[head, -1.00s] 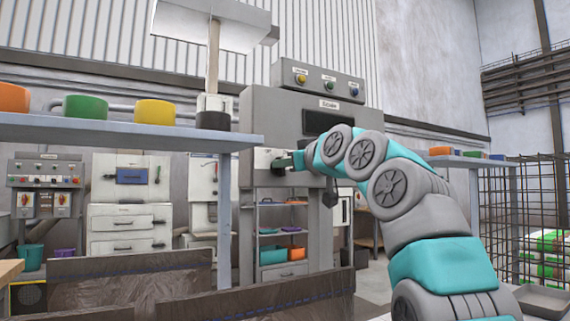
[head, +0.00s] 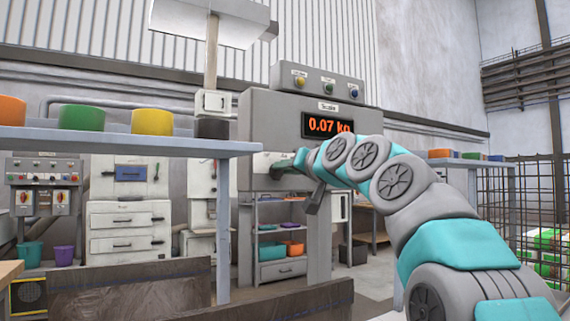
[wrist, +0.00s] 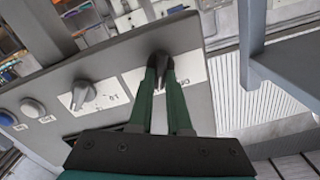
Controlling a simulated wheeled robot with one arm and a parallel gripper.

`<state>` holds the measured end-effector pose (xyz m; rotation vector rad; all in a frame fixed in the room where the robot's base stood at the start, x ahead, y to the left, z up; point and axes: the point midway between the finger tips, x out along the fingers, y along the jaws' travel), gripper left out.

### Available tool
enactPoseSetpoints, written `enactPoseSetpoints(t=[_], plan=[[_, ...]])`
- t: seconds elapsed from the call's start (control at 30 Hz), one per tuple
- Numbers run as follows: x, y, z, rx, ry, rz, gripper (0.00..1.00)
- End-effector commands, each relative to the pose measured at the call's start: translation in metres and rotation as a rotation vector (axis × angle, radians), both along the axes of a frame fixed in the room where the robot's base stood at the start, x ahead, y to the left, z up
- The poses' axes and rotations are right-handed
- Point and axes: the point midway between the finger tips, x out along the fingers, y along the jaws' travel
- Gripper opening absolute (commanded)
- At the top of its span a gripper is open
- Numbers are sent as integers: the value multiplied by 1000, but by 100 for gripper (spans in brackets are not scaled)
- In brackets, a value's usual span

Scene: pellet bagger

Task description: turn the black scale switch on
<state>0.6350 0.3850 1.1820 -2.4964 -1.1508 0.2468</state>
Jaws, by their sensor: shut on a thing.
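The scale (head: 258,113) is a grey cabinet, and its display (head: 328,125) is lit and reads 0.07 kg in orange. The black scale switch (wrist: 159,58) sits on a white plate (wrist: 192,72) on the grey panel in the wrist view. My gripper (wrist: 161,70) has its two green fingers shut on the switch, and the fingertips cover part of it. In the head view my gripper (head: 283,166) is at the white plate on the scale's front, and the switch itself is mostly hidden there.
A grey knob (wrist: 83,95) and round buttons (wrist: 33,107) sit on the same panel, left of my fingers in the wrist view. A shelf (head: 120,140) with coloured bowls stands at the left. A wire cage (head: 535,210) is at the right.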

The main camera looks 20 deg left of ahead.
Motion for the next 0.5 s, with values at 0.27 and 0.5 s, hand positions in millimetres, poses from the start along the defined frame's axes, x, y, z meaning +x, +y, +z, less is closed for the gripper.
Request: enactPoseSetpoints(t=[0.27, 0.5], plan=[[0, 0, -1, 60, 75, 2, 0], [0, 0, -1, 76, 91, 2, 0]])
